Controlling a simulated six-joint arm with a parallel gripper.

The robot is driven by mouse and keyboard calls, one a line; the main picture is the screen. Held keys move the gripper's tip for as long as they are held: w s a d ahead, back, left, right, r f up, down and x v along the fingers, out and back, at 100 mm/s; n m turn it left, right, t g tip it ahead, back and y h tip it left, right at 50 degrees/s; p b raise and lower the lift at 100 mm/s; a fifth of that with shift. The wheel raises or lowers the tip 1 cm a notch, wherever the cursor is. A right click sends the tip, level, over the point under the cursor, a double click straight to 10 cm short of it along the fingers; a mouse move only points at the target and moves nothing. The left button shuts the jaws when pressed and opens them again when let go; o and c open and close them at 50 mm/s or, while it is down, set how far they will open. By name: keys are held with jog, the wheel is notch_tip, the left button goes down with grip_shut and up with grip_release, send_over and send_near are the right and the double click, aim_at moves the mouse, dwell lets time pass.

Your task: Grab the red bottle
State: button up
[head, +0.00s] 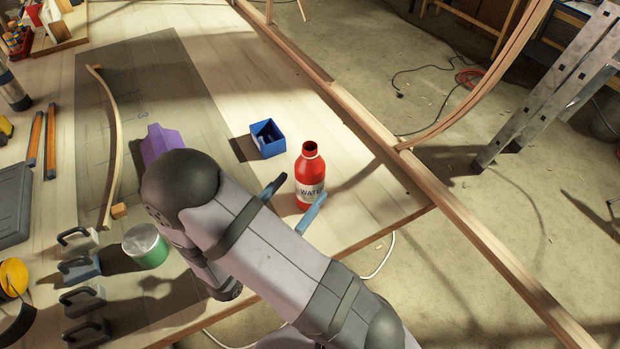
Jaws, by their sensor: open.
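The red bottle (309,172) stands upright on the wooden table near its right front part, with an open neck and a white label reading "WATE". My gripper (291,203) is open, with a dark finger to the left of the bottle and a light blue finger in front of its lower right side. The bottle's lower part shows close to the fingers. I cannot tell whether the fingers touch it. My arm hides the gripper's body and part of the table.
A small blue box (268,138) stands behind and left of the bottle. A purple object (160,142) and a green tin (146,246) lie left of my arm. A wooden rail (340,100) runs along the table's right edge. Bare tabletop lies right of the bottle.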

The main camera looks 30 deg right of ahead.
aim_at(302, 189)
jog(key=shift+p+x, duration=1)
jog(key=shift+x, duration=0.9)
jog(key=shift+w+d, duration=0.25)
jog(key=shift+d, duration=0.4)
jog(key=c, duration=1.3)
